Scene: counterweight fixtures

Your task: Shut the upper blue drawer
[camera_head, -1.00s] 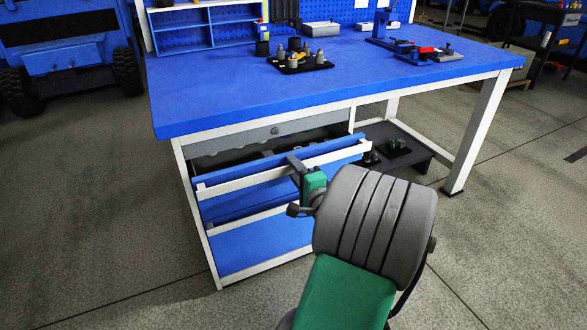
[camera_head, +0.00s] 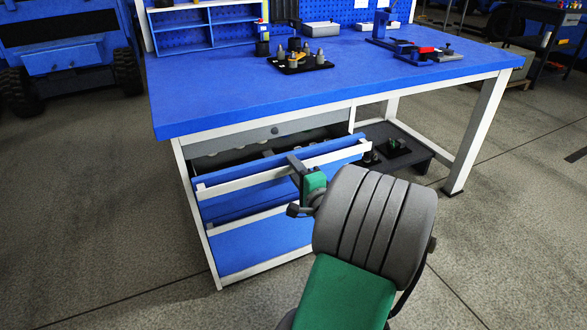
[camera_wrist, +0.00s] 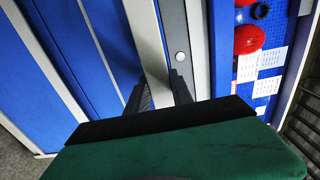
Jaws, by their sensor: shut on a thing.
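The upper blue drawer (camera_head: 238,184) of the workbench stands pulled out, with a gap showing behind its front. A white handle bar (camera_head: 243,182) runs along its top front edge, and it also shows in the wrist view (camera_wrist: 146,35). My gripper (camera_head: 294,163) is at the middle of this bar. In the wrist view its two dark fingers (camera_wrist: 160,88) lie on either side of the bar, shut on it. The fingertips are partly hidden in the head view.
A lower blue drawer (camera_head: 258,246) with a white bar sits beneath, apparently closed. A grey drawer (camera_head: 240,139) with a round knob is above, under the blue tabletop (camera_head: 330,82). A black tray (camera_head: 300,64) with several parts stands on top. Open floor lies left.

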